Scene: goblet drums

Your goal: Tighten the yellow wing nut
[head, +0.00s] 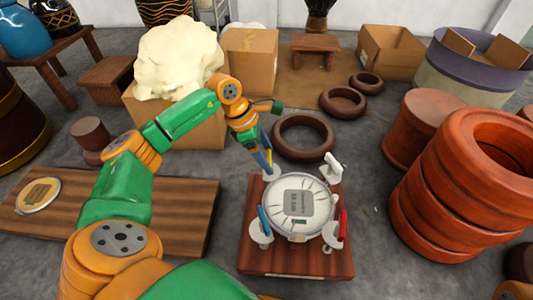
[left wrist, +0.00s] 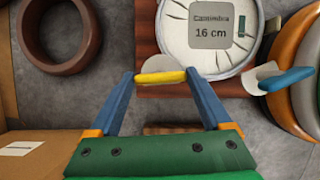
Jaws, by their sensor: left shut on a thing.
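The round drumhead (head: 298,205), with a grey label, sits on a reddish wooden board (head: 270,265). Several white clamps with wing nuts stand around its rim. My left gripper (head: 268,163) reaches down at the clamp on the drum's far-left side. In the left wrist view my left gripper (left wrist: 161,84) is shut on the yellow wing nut (left wrist: 160,76), one blue finger at each end. The nut lies crosswise between the fingertips, over a white clamp plate. In the head view the nut is hard to make out. My right gripper is not in view.
A blue wing nut (head: 264,220) and a red wing nut (head: 342,225) are on the near clamps. A white clamp (head: 333,165) stands at the far right of the drum. A brown ring (head: 303,120) lies behind, and stacked reddish drum shells (head: 440,210) stand right.

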